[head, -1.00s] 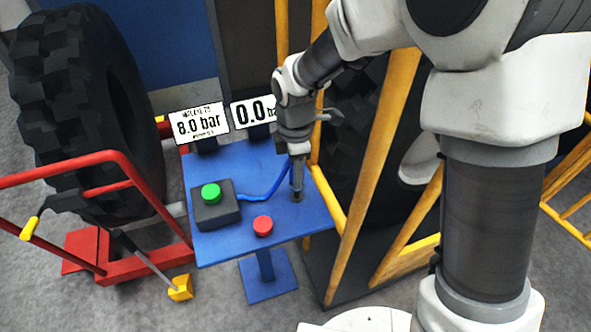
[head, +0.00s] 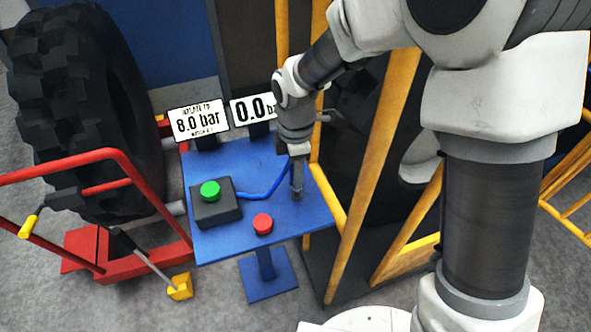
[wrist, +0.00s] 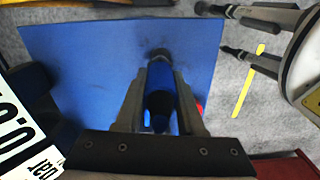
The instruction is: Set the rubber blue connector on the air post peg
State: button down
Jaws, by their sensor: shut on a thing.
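My gripper (wrist: 160,118) is shut on the blue connector (wrist: 160,76), which shows between the two fingers in the wrist view. In the head view my gripper (head: 297,182) points down over the right part of the blue table (head: 222,247). A small dark round piece (wrist: 158,54), apparently the air post peg or its base, shows just beyond the connector in the wrist view. Whether the connector is around the peg or only above it, I cannot tell. In the head view the fingers hide most of the connector. A blue hose (head: 262,194) runs from the dark box to my gripper.
The dark box (head: 217,213) carries a green button (head: 210,191). A red button (head: 262,224) is at the table's front. Signs read 8.0 bar (head: 198,121) and 0.0 bar (head: 252,108). Yellow bars (head: 376,170) stand close on the right; a red trolley (head: 130,262) is left.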

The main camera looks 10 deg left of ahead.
jog(key=shift+f+b, duration=0.75)
jog(key=shift+f, duration=0.45)
jog(key=shift+c, duration=2.2)
grip_release()
notch_tip(320, 180, up, 17)
jog(key=p, duration=0.1)
jog(key=shift+r, duration=0.2)
